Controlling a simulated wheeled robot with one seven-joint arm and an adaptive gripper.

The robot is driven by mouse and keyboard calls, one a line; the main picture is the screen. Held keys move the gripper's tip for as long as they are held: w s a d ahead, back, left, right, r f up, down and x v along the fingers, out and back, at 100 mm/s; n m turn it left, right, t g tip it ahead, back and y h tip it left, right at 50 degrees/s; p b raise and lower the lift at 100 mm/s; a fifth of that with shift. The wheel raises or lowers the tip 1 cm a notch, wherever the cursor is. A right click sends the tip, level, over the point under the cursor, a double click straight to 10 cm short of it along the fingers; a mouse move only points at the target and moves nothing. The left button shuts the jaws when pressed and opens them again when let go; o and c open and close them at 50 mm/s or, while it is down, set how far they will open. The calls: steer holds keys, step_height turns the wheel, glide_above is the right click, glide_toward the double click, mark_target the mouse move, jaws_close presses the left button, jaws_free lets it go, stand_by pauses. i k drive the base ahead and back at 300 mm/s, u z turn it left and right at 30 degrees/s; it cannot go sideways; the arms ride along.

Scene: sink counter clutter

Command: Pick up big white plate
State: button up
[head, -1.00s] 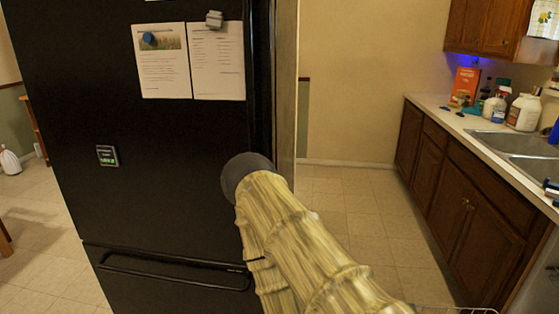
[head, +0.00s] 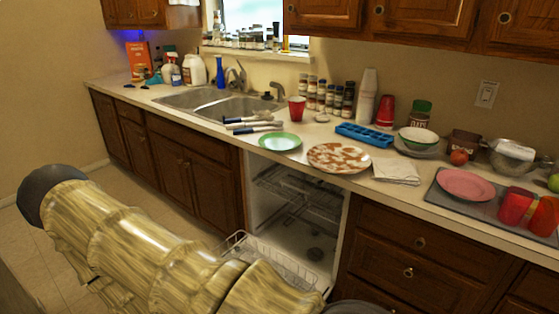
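The large white plate (head: 338,158) with brown-red smears lies flat near the front edge of the counter, above the open dishwasher. It is between a green plate (head: 280,142) and a folded white cloth (head: 397,168). My arm crosses the lower left of the head view in a yellowish, wood-patterned cover, well apart from the plate. My gripper's fingers do not show, so what they hold cannot be seen.
The dishwasher (head: 300,213) is open below the plate, with its wire rack (head: 281,262) pulled out. Blue tray (head: 365,136), bowl (head: 418,138), red cup (head: 297,108) and spice jars stand behind. Dark-handled utensils (head: 252,124) lie by the sink (head: 220,102). A pink plate (head: 466,185) is right.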

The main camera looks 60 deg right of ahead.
mark_target(334, 158)
steer(key=z, duration=2.55)
